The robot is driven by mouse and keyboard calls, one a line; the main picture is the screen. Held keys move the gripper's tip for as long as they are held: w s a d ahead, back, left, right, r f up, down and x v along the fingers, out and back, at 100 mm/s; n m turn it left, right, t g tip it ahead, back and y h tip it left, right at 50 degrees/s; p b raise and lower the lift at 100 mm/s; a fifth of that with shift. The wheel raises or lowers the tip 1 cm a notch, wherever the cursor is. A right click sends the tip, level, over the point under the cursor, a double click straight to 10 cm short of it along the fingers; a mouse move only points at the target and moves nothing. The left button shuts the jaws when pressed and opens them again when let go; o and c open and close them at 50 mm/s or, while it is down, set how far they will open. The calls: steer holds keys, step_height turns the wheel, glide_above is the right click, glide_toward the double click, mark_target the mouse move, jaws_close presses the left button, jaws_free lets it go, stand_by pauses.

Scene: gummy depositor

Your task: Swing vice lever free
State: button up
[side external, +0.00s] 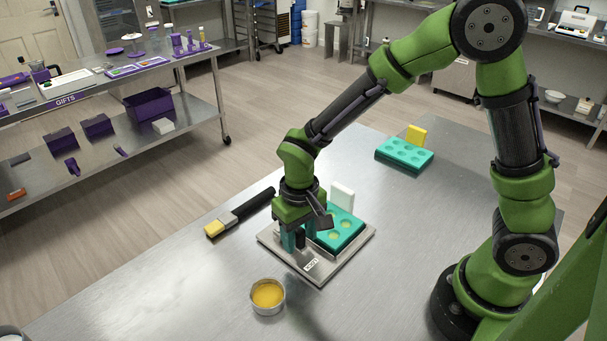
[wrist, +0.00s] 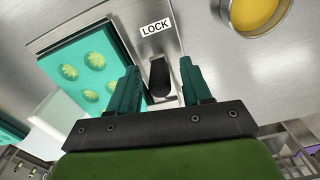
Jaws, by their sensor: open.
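The vice lever (wrist: 160,77) is a dark, rounded handle beside a white LOCK label (wrist: 156,27) in the wrist view. My gripper (wrist: 160,82) is open, with one teal finger on each side of the lever. Whether either finger touches it I cannot tell. In the side external view my gripper (side external: 300,240) is low over the metal plate (side external: 325,277), and the lever is hidden there. A teal mould (side external: 341,228) with round cavities sits on the plate beside my gripper; it also shows in the wrist view (wrist: 82,75).
A cup of yellow liquid (side external: 267,296) stands in front of the plate. A brush (side external: 240,213) lies to its left. A white block (side external: 342,196) stands behind the mould. Another teal mould (side external: 404,153) with a yellow block (side external: 416,135) is farther back.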

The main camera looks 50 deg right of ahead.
jaws_close()
steer(key=shift+a, duration=0.1)
stand_by(0.5)
steer(key=a+m, duration=0.1)
steer(key=m, duration=0.2)
steer(key=shift+w+a, duration=0.15)
steer(key=shift+a, duration=0.25)
steer(key=m, duration=0.1)
steer(key=a+m, duration=0.1)
steer(key=m, duration=0.1)
steer(key=shift+w+a, duration=0.15)
steer(key=shift+w, duration=0.15)
steer(key=m, duration=0.1)
steer(key=w+a+m, duration=0.1)
steer(key=shift+m, duration=0.4)
steer(key=shift+w+a+m, duration=0.3)
steer(key=shift+m, duration=0.5)
steer(key=shift+w+a+m, duration=0.25)
steer(key=shift+w+m, duration=0.05)
steer(key=shift+m, duration=0.5)
